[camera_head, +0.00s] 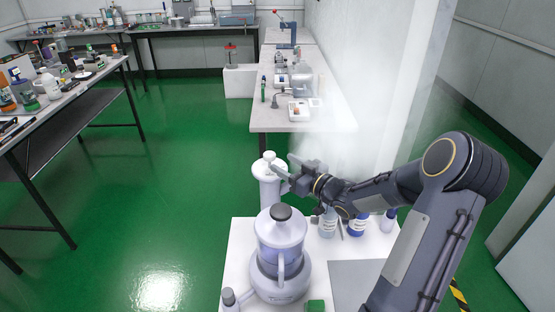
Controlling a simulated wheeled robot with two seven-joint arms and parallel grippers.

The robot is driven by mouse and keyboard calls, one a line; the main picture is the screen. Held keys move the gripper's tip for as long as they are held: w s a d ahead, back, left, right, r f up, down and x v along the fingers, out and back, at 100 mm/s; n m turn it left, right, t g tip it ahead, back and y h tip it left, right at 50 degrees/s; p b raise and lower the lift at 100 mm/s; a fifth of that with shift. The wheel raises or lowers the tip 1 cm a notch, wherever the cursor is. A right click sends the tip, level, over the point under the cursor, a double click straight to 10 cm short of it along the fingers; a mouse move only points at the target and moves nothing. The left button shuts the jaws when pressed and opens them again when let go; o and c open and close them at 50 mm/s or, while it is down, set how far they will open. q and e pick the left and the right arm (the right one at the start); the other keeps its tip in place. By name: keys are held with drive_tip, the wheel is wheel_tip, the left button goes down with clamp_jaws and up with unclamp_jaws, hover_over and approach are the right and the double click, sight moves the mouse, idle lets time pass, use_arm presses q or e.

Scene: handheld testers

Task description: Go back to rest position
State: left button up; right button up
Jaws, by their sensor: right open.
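My right arm comes in from the lower right and bends over the near white table (240,235). Its gripper (284,167) is open, with nothing seen between the fingers. In the picture the fingers overlap the upper right side of a tall white canister-like device (268,190); I cannot tell whether they touch it. My left gripper is not in view.
A blender-like machine (281,240) stands on the near table, with bottles (328,222) beneath my right forearm and a green block (316,306) at the front. A white partition (350,90) stands behind.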

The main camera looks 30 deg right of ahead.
drive_tip(key=shift+s+d, duration=0.1)
drive_tip(key=shift+s, duration=0.25)
drive_tip(key=shift+r, duration=0.1)
drive_tip(key=s+a+r+m+g+h, duration=0.3)
drive_tip(key=s+a+r+g+h, duration=0.25)
drive_tip(key=s, duration=0.25)
drive_tip(key=s+a+f+g+y, duration=0.2)
drive_tip(key=s+a, duration=0.3)
drive_tip(key=s, duration=0.2)
drive_tip(key=s+a+f+m+g+y, duration=0.15)
drive_tip(key=s+a, duration=0.25)
drive_tip(key=s, duration=0.4)
drive_tip(key=s+a+f+g+y, duration=0.1)
drive_tip(key=s+a+g+y, duration=0.15)
drive_tip(key=s+a, duration=0.35)
wheel_tip(320, 180, up, 13)
drive_tip(key=d+h+p, duration=0.1)
drive_tip(key=p, duration=1.2)
drive_tip(key=shift+s+d+r+p, duration=0.2)
drive_tip(key=shift+s+d+p, duration=0.1)
drive_tip(key=shift+s+d, duration=0.15)
